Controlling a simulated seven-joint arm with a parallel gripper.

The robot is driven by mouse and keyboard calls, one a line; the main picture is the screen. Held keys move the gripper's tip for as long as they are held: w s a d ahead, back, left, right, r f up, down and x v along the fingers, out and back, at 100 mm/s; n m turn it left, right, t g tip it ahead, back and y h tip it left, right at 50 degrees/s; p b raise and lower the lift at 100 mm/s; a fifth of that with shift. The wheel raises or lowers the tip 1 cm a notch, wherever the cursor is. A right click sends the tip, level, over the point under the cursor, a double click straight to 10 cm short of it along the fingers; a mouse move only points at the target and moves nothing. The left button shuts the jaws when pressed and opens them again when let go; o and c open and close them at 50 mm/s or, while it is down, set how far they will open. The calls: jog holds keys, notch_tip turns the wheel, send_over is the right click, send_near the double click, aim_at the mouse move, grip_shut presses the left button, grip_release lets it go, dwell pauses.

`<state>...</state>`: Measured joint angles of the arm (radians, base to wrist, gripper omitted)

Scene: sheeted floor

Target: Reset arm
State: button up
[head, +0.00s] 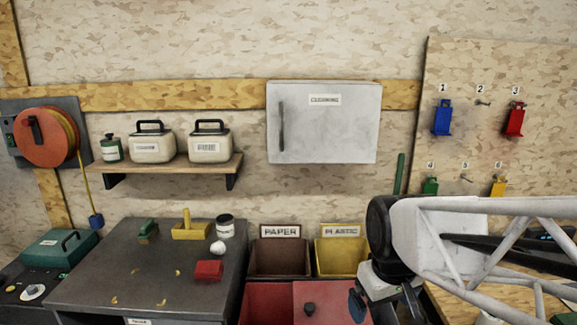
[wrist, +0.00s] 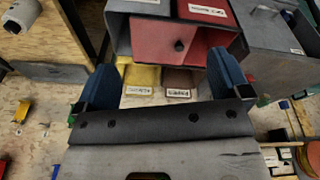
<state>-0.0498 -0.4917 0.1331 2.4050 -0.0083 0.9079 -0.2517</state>
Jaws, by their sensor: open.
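My gripper (head: 384,300) is at the lower right of the head view, in front of the red bins and just right of the yellow plastic bin. Its blue fingers are spread apart in the wrist view (wrist: 168,82), with nothing held between them. The red bin front with a dark knob (wrist: 185,42) shows beyond the fingers in the wrist view. My white arm stretches to the right edge of the head view and hides part of what lies behind it.
A dark workbench (head: 90,275) holds a red block (head: 208,271), a yellow holder (head: 190,231) and a jar (head: 225,227). A brown paper bin (head: 280,258) stands beside the yellow plastic bin (head: 342,258). A pegboard (head: 460,130) hangs at right.

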jog(key=s+d+m, duration=0.2)
jog(key=s+m, duration=0.1)
jog(key=s, duration=0.5)
jog(key=shift+m, duration=0.3)
